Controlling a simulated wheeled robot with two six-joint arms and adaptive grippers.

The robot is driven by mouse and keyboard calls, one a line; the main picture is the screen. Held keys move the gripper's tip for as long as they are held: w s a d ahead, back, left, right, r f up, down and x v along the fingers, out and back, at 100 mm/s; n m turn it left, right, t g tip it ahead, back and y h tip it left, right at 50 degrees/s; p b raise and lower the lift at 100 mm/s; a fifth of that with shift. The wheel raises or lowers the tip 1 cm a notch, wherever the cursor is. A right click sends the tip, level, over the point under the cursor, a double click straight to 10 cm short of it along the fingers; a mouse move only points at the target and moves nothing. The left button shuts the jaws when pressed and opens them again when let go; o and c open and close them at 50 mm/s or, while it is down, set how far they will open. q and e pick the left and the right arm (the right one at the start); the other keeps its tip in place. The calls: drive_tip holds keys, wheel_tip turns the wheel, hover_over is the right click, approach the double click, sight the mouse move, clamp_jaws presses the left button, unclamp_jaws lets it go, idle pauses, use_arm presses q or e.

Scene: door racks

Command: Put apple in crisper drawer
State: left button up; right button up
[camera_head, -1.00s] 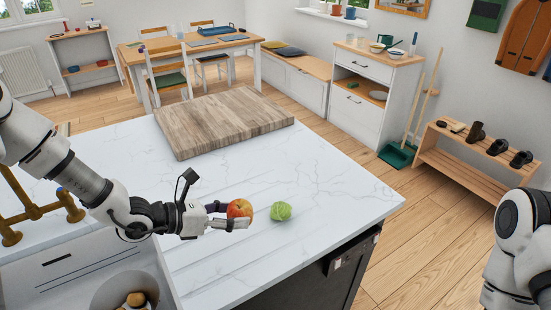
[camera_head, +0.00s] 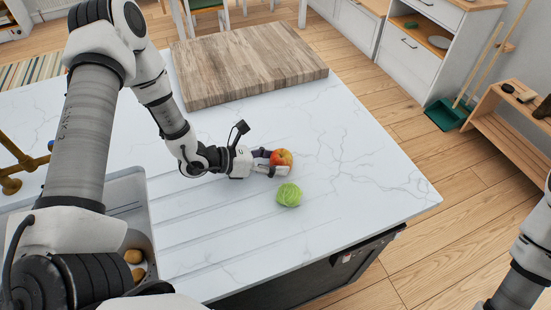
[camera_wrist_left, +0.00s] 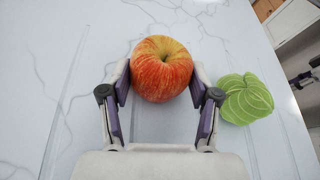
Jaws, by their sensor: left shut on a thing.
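A red and yellow apple (camera_head: 281,158) is between the fingers of my left gripper (camera_head: 274,163), over the white marble counter. In the left wrist view the apple (camera_wrist_left: 161,69) sits between the tips of both finger pads, and the gripper is shut on it. I cannot tell whether the apple touches the counter. No crisper drawer can be made out in these views. My right gripper is out of view; only part of that arm shows at the right edge.
A green cabbage (camera_head: 289,195) lies on the counter close beside the apple, also seen in the left wrist view (camera_wrist_left: 245,98). A wooden board (camera_head: 245,65) lies behind. A sink (camera_head: 128,200) with a brass tap (camera_head: 22,165) is at left. The counter's right part is clear.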

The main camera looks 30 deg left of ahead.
use_arm(q)
drive_tip(key=shift+s+r, duration=0.1)
drive_tip(key=shift+s, duration=0.2)
drive_tip(key=shift+b, duration=0.3)
drive_tip(key=o, duration=1.2)
drive_tip(key=shift+w+f, duration=0.2)
drive_tip(key=shift+s, duration=0.1)
